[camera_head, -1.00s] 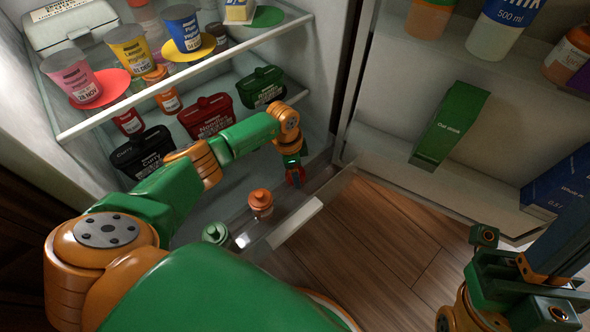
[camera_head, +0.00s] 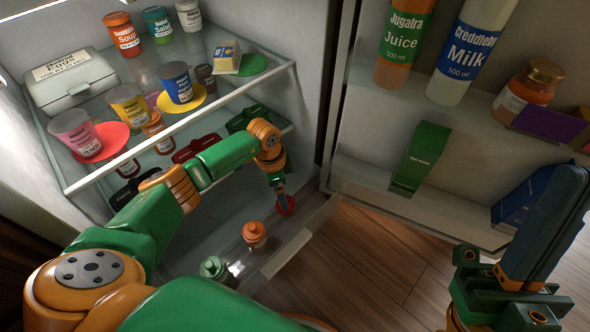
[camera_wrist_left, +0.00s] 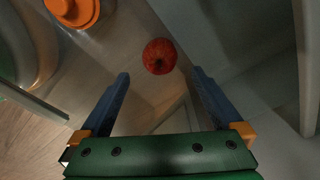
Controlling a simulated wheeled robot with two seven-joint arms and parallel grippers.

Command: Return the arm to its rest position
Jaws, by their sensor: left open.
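My left arm reaches into the open fridge in the head view. Its gripper (camera_head: 281,196) points down over the clear drawer at the fridge bottom. In the left wrist view the two blue fingers (camera_wrist_left: 160,74) are spread apart with nothing held between them. A red apple (camera_wrist_left: 160,56) lies just beyond the fingertips. The apple also shows in the head view (camera_head: 287,207), partly hidden by the fingers. My right gripper (camera_head: 545,225) is at the lower right, fingers pointing up; its gap cannot be made out.
Two jars, one orange-lidded (camera_head: 253,234) and one green-lidded (camera_head: 213,268), stand beside the apple. Shelves with cups and an egg box (camera_head: 70,80) are above my left arm. The open door holds bottles (camera_head: 466,50) and a green carton (camera_head: 420,158).

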